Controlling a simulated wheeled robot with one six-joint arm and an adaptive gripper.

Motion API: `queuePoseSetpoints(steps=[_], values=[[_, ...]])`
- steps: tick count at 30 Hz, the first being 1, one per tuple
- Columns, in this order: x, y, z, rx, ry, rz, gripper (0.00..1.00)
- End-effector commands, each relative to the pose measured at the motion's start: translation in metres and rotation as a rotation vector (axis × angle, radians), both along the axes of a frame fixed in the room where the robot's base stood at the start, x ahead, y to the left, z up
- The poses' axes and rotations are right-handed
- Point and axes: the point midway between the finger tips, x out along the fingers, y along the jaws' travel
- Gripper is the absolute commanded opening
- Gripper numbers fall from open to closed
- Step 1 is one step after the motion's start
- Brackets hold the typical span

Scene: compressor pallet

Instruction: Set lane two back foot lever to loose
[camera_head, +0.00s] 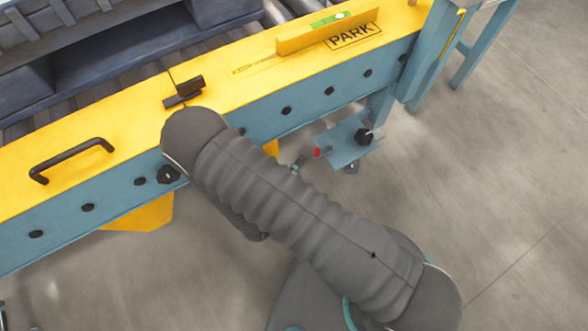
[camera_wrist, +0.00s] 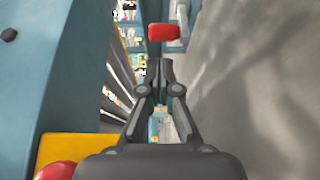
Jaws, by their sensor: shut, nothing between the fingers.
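A red lever end (camera_head: 316,152) shows beside the blue foot bracket (camera_head: 340,148) below the yellow and blue conveyor frame. A red handle (camera_wrist: 164,32) also shows in the wrist view, just beyond my fingertips. I cannot tell which lane or foot it belongs to, nor its setting. My gripper (camera_wrist: 157,68) is shut and empty, pointing toward this red handle, with a small gap seeming to lie between them. In the head view my arm hides most of the gripper. Another red part (camera_wrist: 55,172) shows at the lower left of the wrist view, cut off by the edge.
The conveyor's blue side rail (camera_head: 290,108) runs along the arm, with a black handle (camera_head: 70,155) on its yellow top. A black knob (camera_head: 364,137) is on the foot bracket. A blue post (camera_head: 425,60) stands to the right. The grey floor (camera_head: 500,170) is clear.

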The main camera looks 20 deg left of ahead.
Motion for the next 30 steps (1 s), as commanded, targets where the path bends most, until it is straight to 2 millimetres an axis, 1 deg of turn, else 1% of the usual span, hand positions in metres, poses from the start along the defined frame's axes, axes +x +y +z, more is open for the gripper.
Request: queuePoseSetpoints(steps=[1,6,12,17,30], values=[[0.009,-0.003,0.000,0.000,0.000,-0.004,0.00],[0.030,-0.007,0.000,0.000,0.000,-0.003,0.00],[0.045,-0.010,-0.001,0.000,0.000,-0.002,0.00],[0.048,-0.010,-0.001,0.000,0.000,0.001,0.00],[0.048,-0.013,-0.001,0.000,0.000,-0.004,0.00]])
